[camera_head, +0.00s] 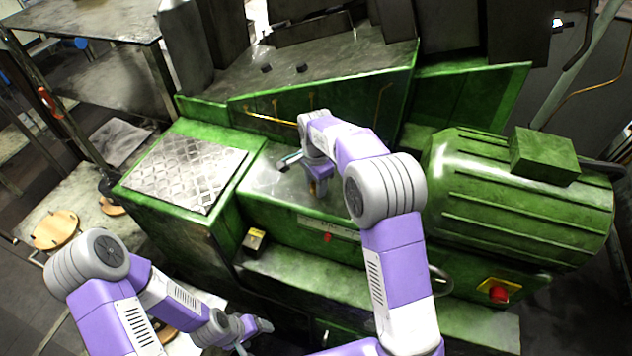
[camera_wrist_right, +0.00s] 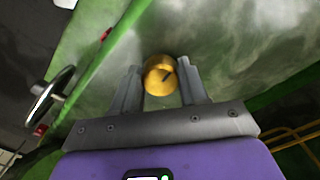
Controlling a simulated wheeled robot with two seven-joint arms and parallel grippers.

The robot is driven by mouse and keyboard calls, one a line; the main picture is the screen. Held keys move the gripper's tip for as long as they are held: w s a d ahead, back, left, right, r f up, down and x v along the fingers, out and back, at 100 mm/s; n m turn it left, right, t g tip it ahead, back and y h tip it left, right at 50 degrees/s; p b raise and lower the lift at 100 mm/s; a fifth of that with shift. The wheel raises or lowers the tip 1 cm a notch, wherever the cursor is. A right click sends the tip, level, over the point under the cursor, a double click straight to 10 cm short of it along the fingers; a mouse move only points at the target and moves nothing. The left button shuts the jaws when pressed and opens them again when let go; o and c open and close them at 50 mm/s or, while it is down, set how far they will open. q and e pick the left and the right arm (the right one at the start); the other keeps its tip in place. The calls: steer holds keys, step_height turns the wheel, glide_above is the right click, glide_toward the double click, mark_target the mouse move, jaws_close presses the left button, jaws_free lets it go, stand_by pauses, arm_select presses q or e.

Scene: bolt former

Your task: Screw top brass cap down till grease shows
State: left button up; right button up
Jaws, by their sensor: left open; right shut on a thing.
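The brass cap (camera_wrist_right: 159,77) shows in the right wrist view as a round golden piece with a dark mark on its top. My right gripper (camera_wrist_right: 160,85) is shut on the cap, one finger on each side. In the head view my right gripper (camera_head: 318,187) points down onto the metal top of the green machine (camera_head: 265,180), and the cap is mostly hidden behind it. My left gripper (camera_head: 256,330) is open and empty, low in the head view in front of the machine. No grease can be made out in either view.
A green ribbed motor (camera_head: 520,195) stands to the right, with a red button (camera_head: 498,293) below it. A diamond-plate cover (camera_head: 185,172) lies to the left. Thin brass pipes (camera_head: 270,119) run behind the right gripper. A wooden stool (camera_head: 55,230) stands at the far left.

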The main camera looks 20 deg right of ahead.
steer(key=shift+m, duration=0.5)
steer(key=o, duration=1.1)
steer(key=shift+c, duration=0.2)
steer(key=shift+r, duration=3.85)
